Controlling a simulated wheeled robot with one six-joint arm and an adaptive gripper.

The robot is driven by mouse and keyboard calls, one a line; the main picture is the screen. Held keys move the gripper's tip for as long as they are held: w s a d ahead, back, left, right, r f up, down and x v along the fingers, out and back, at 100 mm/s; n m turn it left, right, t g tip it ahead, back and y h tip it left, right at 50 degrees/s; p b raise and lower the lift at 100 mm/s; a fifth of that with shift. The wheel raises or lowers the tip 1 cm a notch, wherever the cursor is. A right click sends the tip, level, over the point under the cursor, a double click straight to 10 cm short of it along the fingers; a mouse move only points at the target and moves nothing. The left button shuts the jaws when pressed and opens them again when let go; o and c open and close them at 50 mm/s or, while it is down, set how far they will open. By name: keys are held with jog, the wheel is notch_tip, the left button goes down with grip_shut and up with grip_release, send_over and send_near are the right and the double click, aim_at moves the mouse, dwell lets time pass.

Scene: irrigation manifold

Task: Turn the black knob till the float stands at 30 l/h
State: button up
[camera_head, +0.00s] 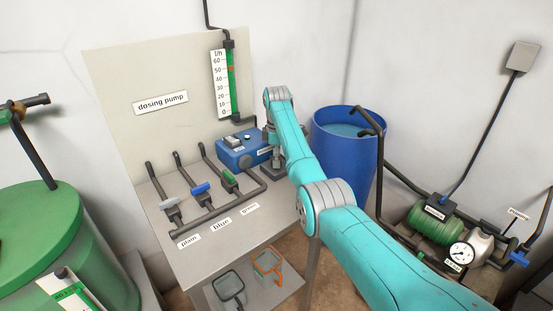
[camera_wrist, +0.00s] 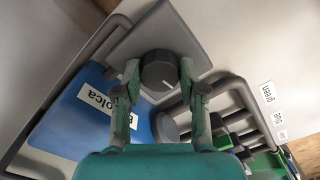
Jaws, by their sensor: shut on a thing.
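The black knob (camera_wrist: 160,72) sits on a grey plate in the wrist view, its white mark pointing to the lower right. My gripper (camera_wrist: 159,80) has one finger on either side of the knob and is shut on it. In the head view my arm hides most of the knob. The flow tube with its l/h scale (camera_head: 221,92) stands upright on the panel, marked 0 to 60. Its orange-red float (camera_head: 231,68) stands at about 50.
The blue dosing pump (camera_head: 236,152) is left of my gripper. Pipes with grey, blue (camera_head: 201,188) and green (camera_head: 229,178) valve handles lie on the bench in front. A blue barrel (camera_head: 347,150) stands close on the right of my arm.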

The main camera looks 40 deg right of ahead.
jog(key=m, duration=0.4)
jog(key=shift+m, duration=0.4)
jog(key=m, duration=0.3)
jog(key=shift+m, duration=0.3)
jog(key=m, duration=0.4)
jog(key=shift+m, duration=2.2)
jog(key=o, duration=1.1)
jog(key=shift+o, duration=0.2)
